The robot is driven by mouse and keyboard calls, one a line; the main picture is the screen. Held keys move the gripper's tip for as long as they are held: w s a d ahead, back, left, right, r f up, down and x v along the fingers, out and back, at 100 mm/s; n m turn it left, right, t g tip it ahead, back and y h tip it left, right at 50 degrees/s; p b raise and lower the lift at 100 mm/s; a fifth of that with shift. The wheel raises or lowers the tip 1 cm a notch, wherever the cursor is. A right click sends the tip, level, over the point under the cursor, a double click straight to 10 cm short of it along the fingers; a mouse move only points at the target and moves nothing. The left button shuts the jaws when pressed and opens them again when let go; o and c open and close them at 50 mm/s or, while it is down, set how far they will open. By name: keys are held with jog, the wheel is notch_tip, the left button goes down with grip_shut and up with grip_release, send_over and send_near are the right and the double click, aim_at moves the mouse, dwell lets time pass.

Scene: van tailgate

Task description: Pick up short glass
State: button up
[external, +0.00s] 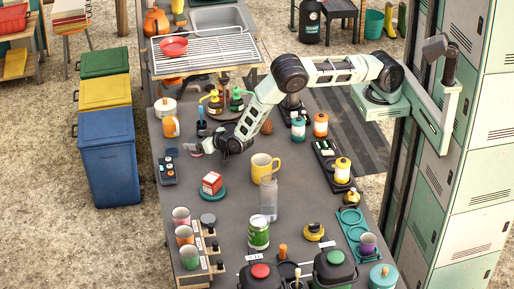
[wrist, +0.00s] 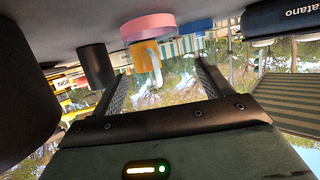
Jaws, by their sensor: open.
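In the wrist view, which shows the table upside down along the top, a short clear glass (wrist: 152,68) stands on or just behind a pink round disc (wrist: 147,27). An orange mug (wrist: 142,52) seems to show through or behind it. My gripper (wrist: 161,67) is open, and the glass appears between its two fingers, with no visible contact. The glass is too small or hidden to make out there. The orange mug (external: 170,127) stands farther left.
Dark cylinders (wrist: 95,65) stand left of the fingers in the wrist view. In the external view, pump bottles (external: 236,100) are behind my gripper, a yellow mug (external: 261,167) is to its right, and a red-and-white box (external: 211,183) is in front.

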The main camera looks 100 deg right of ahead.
jog(key=shift+w+d+f, duration=0.1)
jog(key=shift+w+d, duration=0.05)
jog(key=c, duration=1.1)
jog(key=shift+o, duration=0.2)
